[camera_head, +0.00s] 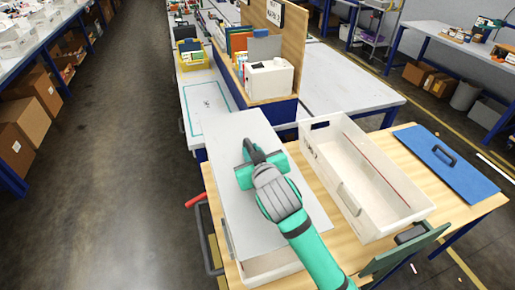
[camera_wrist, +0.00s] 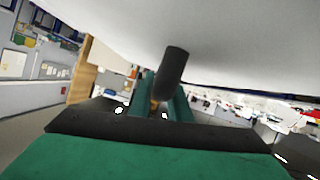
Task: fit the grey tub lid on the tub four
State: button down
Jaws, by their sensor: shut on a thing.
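The grey tub lid (camera_head: 235,215) is a flat pale panel, held tilted in the head view above the left side of the wooden table. My gripper (camera_head: 258,160) is shut on its dark handle; in the wrist view the handle (camera_wrist: 173,72) stands between the fingers (camera_wrist: 160,105), with the lid's pale face above. A white tub (camera_head: 272,267) shows partly beneath the lid's near edge; the rest of it is hidden. An open, empty white tub (camera_head: 408,207) stands to the right of the lid. Its end marking is too small to read, so I cannot tell which is tub four.
A blue lid (camera_head: 430,158) with a dark handle lies at the table's right end. A white box (camera_head: 268,80) and a wooden partition stand behind. The aisle floor (camera_head: 110,150) at left is clear.

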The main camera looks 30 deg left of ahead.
jog(key=shift+w+d, duration=0.15)
jog(key=shift+w, duration=0.05)
jog(key=shift+s, duration=0.55)
jog(key=shift+s+d, duration=0.1)
jog(key=shift+d, duration=0.15)
jog(key=shift+d+f, duration=0.2)
jog(key=shift+f, duration=0.05)
jog(key=shift+a+f, duration=0.2)
jog(key=shift+f, duration=4.05)
